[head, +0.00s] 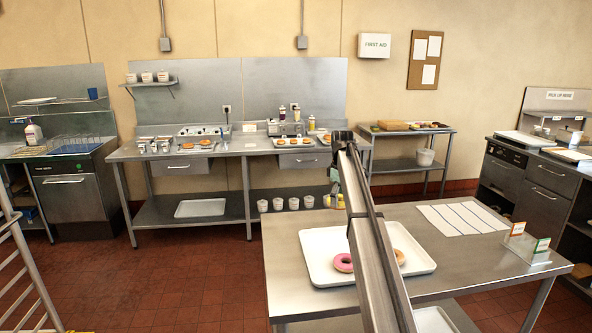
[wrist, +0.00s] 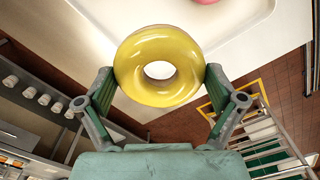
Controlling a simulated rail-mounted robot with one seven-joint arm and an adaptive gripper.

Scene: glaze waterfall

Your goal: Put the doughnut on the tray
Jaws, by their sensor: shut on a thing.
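My gripper (wrist: 159,74) is shut on a yellow-glazed doughnut (wrist: 133,84), one finger on each side of it. In the wrist view the doughnut is in front of the white tray (wrist: 85,15), near the tray's edge; its height above the tray is hard to judge. The pink one's edge also shows in the wrist view (wrist: 207,1).
A back counter (head: 238,146) holds other doughnuts on trays. A metal rack (head: 22,270) stands at the left. The tray has bare room around its doughnuts.

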